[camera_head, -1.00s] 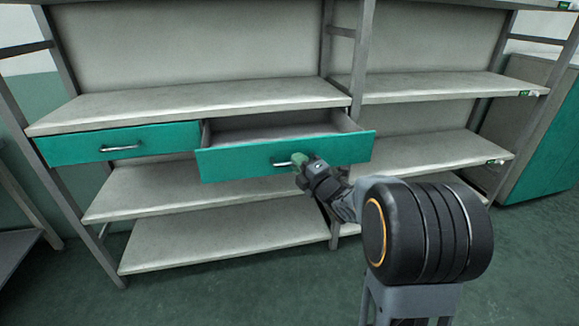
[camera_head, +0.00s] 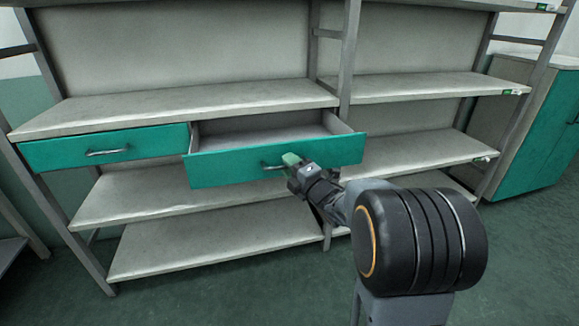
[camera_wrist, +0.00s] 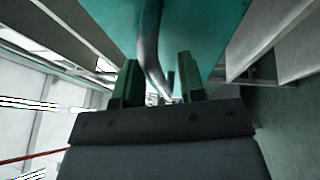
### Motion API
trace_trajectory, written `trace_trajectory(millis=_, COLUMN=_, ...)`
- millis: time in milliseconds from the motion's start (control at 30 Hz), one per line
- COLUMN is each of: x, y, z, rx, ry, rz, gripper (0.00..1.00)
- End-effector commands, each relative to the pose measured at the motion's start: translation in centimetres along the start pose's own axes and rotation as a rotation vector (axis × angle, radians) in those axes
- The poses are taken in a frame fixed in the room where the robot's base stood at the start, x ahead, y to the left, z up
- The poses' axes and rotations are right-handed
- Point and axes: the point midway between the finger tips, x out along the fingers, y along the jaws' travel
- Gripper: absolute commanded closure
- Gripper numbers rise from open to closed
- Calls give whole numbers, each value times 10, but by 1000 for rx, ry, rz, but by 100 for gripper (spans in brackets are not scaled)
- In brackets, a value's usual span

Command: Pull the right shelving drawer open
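The right shelving drawer (camera_head: 235,168) has a teal front and stands pulled out of the shelf, its grey inside showing from above. Its metal handle (camera_head: 271,167) is at the middle of the front, with its right end hidden by my gripper (camera_head: 291,159). In the wrist view, the handle (camera_wrist: 149,45) runs between the two green fingers of my gripper (camera_wrist: 158,80). The fingers are apart, with gaps visible beside the bar, so my gripper is open around the handle. Contact with the handle is not clear.
The left drawer (camera_head: 105,148) is shut. Grey shelf boards (camera_head: 225,238) lie below, and a shelf post (camera_head: 347,60) stands behind the open drawer's right end. A teal-doored cabinet (camera_head: 540,150) stands at the far right. The floor (camera_head: 180,295) in front is clear.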

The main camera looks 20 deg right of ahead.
Motion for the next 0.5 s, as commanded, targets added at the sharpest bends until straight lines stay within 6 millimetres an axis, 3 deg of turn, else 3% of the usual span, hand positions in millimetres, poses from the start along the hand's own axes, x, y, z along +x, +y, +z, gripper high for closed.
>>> trace_trajectory(millis=267, x=-17, y=1, z=1, rx=0, ry=-2, rz=-1, gripper=63)
trace_trajectory(millis=500, x=-67, y=1, z=1, rx=0, ry=-4, rz=-1, gripper=63)
